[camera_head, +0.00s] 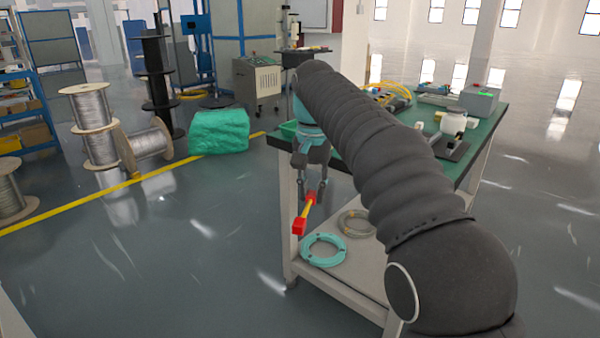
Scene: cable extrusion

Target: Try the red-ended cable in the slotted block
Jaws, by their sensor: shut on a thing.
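My gripper (314,187) hangs past the left end of the green-topped table, pointing down. It is shut on the red-ended cable (307,210), near its upper red end. The cable is short and yellow, and its other red end hangs free, down and to the left. My arm hides much of the table top.
The table (487,133) has a lower shelf with a teal ring (323,239) and a coiled cable (344,224). A white rounded device (453,123) and yellow cables (396,89) are on top. Wire spools (90,107) and a green-wrapped bundle (219,131) stand left. Floor between is clear.

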